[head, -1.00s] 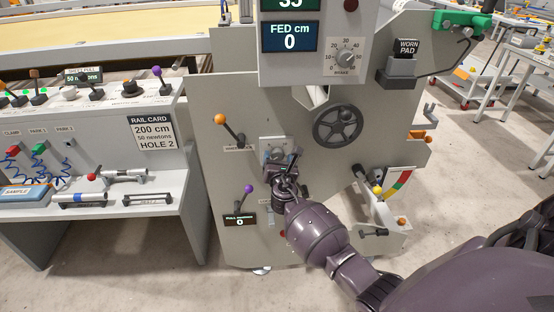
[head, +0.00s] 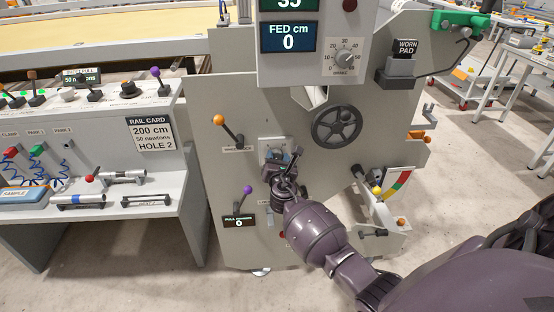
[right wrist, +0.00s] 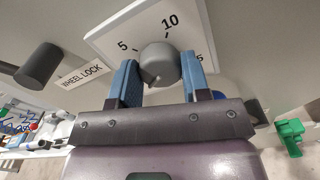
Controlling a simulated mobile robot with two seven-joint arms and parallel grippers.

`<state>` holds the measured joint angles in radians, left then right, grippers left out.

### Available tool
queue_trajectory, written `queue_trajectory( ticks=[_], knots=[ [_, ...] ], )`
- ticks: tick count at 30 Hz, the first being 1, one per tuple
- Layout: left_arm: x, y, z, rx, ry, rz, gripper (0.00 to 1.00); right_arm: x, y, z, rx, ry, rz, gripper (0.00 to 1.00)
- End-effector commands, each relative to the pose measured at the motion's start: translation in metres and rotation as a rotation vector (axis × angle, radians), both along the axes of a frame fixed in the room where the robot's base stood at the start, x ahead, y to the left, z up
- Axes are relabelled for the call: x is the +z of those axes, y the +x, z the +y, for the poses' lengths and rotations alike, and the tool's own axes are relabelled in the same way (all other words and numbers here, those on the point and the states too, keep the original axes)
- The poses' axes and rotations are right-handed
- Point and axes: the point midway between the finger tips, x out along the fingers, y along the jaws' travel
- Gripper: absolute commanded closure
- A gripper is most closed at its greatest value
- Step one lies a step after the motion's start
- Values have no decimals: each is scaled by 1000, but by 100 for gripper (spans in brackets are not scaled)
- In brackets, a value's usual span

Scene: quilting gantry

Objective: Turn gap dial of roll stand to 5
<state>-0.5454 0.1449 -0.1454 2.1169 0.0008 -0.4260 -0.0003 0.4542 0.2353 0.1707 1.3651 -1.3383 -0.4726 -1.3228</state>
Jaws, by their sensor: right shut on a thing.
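The gap dial is a round grey knob (right wrist: 160,60) on a white plate (right wrist: 112,40) marked 5, 10 and a partly covered number ending in 5. In the right wrist view the 5 is left of the knob and the 10 is above it. My right gripper (right wrist: 160,82) has its blue fingers on both sides of the knob and is shut on it. In the head view my right gripper (head: 284,170) is at the dial plate (head: 271,145) on the roll stand (head: 210,105) and hides most of the knob. The knob's pointer setting is unclear. My left gripper is out of view.
An orange-tipped lever (head: 220,120) and a purple-tipped lever (head: 247,189) flank the dial on its left. A dark handwheel (head: 337,126) is to the upper right. A yellow-tipped lever (head: 377,190) is to the right. A WHEEL LOCK label (right wrist: 81,77) is beside the dial plate.

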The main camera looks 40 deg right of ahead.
Motion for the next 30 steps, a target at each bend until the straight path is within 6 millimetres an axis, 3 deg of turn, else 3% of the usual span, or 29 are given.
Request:
queue_trajectory(
  ticks=[13,30],
  knots=[
    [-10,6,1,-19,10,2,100,-5,-1,0,-1,268,-160,81],
    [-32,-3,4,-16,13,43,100,-6,-1,0,-2,731,-444,81]
  ],
)
